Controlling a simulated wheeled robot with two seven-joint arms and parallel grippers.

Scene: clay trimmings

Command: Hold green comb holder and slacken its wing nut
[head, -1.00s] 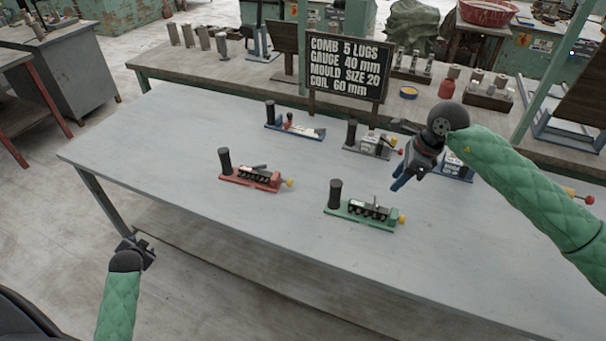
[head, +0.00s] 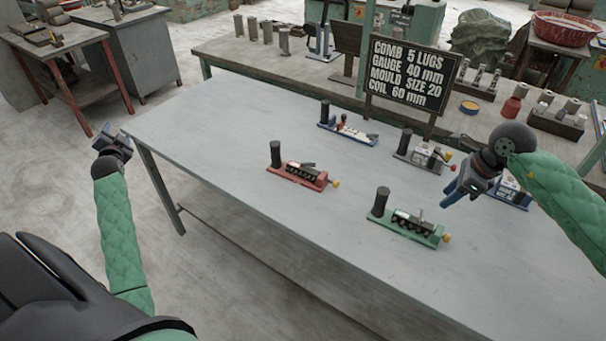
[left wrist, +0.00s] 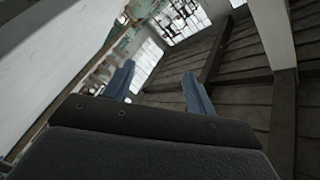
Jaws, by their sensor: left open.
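The green comb holder (head: 402,231) lies on the grey table (head: 300,235), with a black upright post at its left end. A dark toothed block sits on it, with a small grey upright piece on top and a yellow knob (head: 446,237) at its right end. Which part is the wing nut is too small to tell. My left gripper (head: 120,140) is open and empty, off the table's left end; its two blue fingers (left wrist: 158,88) stand apart in the left wrist view. My right gripper (head: 453,193) is in the air near the green holder; its finger gap is unclear.
A red holder (head: 300,177), a blue one (head: 347,134) and a grey one (head: 424,157) stand on the same table. Another blue holder (head: 514,195) is partly behind my right gripper. A black sign (head: 408,78) stands behind. The table's front is clear.

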